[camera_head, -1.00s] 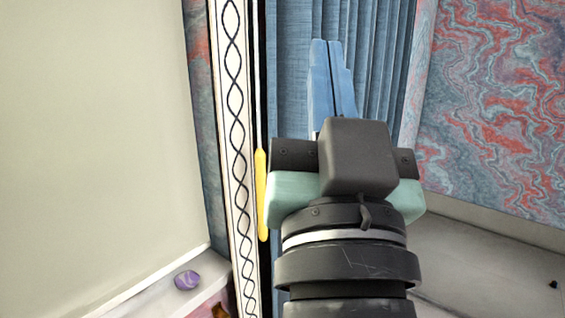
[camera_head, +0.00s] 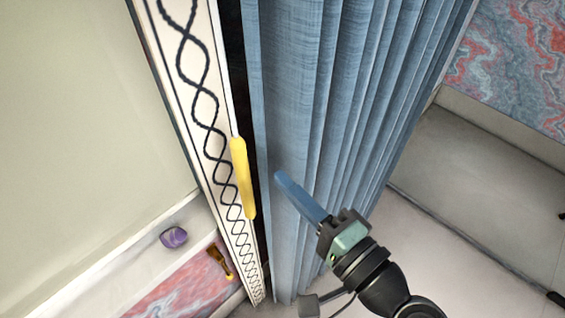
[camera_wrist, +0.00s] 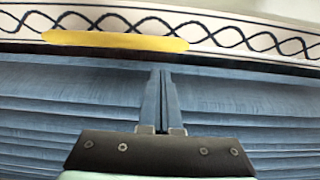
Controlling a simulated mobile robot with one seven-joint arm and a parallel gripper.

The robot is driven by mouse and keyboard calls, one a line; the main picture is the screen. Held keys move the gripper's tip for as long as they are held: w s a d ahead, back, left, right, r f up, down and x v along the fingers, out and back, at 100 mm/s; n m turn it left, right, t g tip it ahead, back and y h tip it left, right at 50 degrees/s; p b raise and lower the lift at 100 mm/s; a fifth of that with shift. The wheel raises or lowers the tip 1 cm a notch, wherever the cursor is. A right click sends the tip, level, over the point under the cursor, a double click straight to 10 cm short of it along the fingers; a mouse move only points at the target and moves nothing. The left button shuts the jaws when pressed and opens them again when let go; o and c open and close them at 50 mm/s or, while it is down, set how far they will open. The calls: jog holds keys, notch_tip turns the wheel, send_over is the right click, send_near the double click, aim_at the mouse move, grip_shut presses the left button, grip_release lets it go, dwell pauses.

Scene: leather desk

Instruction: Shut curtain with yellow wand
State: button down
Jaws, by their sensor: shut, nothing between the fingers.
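The yellow wand (camera_head: 243,178) hangs along the patterned white frame, at the left edge of the blue curtain. The blue curtain (camera_head: 300,90) hangs in folds, with a narrow dark gap between it and the frame. My gripper (camera_head: 279,177) has blue fingers, shut and empty. It is in front of the curtain, to the right of the wand and apart from it. In the wrist view the wand (camera_wrist: 115,41) lies across the top, beyond my fingertips (camera_wrist: 161,72). I cannot tell whether the fingertips touch the curtain.
The white frame with a dark braided pattern (camera_head: 205,110) runs beside the wand. A purple stone (camera_head: 174,237) and a small brown-and-yellow object (camera_head: 219,262) are at the lower left. A marbled wall (camera_head: 515,60) and grey ledge (camera_head: 470,160) are at the right; the pale floor there looks clear.

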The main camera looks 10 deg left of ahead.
jog(key=p+x, duration=0.2)
jog(key=x, duration=0.5)
jog(key=shift+w+a, duration=0.15)
jog(key=shift+w, duration=0.1)
